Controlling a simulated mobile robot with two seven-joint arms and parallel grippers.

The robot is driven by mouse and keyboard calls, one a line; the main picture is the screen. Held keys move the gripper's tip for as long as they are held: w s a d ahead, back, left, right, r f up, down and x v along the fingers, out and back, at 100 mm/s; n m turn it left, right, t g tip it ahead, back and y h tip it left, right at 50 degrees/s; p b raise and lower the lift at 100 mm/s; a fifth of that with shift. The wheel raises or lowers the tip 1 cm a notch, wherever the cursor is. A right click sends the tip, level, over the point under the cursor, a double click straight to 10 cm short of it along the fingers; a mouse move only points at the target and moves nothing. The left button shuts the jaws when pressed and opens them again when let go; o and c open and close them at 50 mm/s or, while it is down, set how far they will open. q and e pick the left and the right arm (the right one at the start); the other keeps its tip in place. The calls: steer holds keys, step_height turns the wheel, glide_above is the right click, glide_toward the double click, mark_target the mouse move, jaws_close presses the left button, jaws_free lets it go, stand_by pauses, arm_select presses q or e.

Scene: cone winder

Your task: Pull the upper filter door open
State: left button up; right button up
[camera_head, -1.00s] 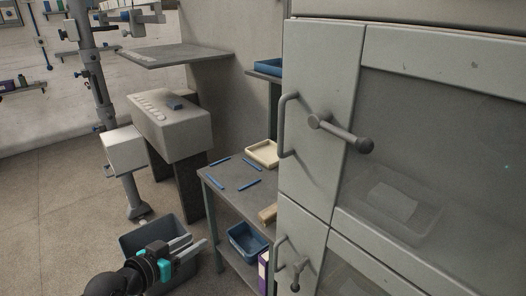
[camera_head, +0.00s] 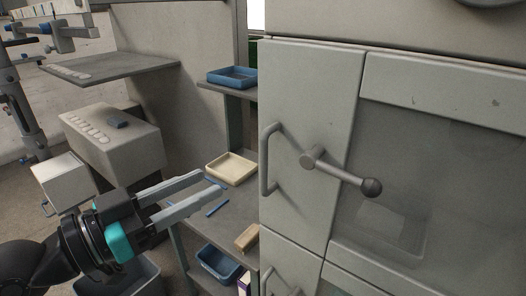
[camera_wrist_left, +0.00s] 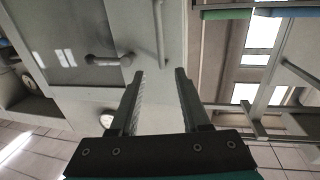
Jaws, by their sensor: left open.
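The upper filter door (camera_head: 307,112) is shut in the head view, a grey panel with a dark window at its right. Its vertical bar handle (camera_head: 266,160) is on the left edge, and a lever with a round knob (camera_head: 371,187) sticks out beside it. My left gripper (camera_head: 213,184) is open and empty, left of the handle and apart from it. In the left wrist view the open fingers (camera_wrist_left: 160,75) point toward the bar handle (camera_wrist_left: 159,35), with the lever (camera_wrist_left: 110,60) to its left. My right gripper is not in view.
A lower door (camera_head: 285,262) with its own handle sits below. Left of the cabinet, a small table (camera_head: 233,210) holds a cream tray (camera_head: 231,167) and a wooden block (camera_head: 247,238). A blue tray (camera_head: 232,76) rests on a shelf above.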

mark_target(261, 157)
arm_select(q)
steer(key=p+x, duration=0.3)
steer(key=x, duration=0.9)
steer(key=shift+w+p, duration=0.15)
steer(key=shift+p, duration=0.25)
steer(key=shift+w+d, duration=0.4)
steer(key=shift+d, duration=0.1)
steer(key=shift+c, duration=0.2)
jaws_close()
stand_by(0.4)
